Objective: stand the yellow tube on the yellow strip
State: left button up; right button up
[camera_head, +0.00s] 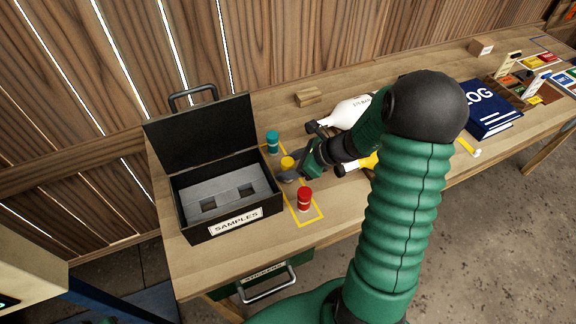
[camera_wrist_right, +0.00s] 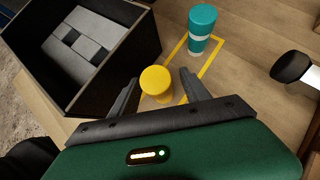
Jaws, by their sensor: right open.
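The yellow tube (camera_head: 288,164) stands upright on the bench, between the teal tube (camera_head: 272,142) and the red tube (camera_head: 304,198). The yellow strip (camera_head: 311,221) is a thin yellow outline marked on the bench; the tubes stand in line with it. In the right wrist view the yellow tube (camera_wrist_right: 156,82) sits between the two open fingers of my right gripper (camera_wrist_right: 158,92), with visible space beside it. The teal tube (camera_wrist_right: 202,28) is beyond it. In the head view my right gripper (camera_head: 290,177) partly hides the yellow tube's base. My left gripper is not in view.
The open black SAMPLES box (camera_head: 232,226) with a grey slotted insert (camera_head: 229,190) stands just left of the tubes. A white bottle (camera_head: 346,112) lies behind my right arm. A wooden block (camera_head: 308,97) and a blue LOG book (camera_head: 490,112) are also on the bench.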

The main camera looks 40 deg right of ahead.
jog(key=p+v, duration=0.2)
jog(key=v, duration=1)
jog(key=shift+r, duration=0.1)
dwell(0.7)
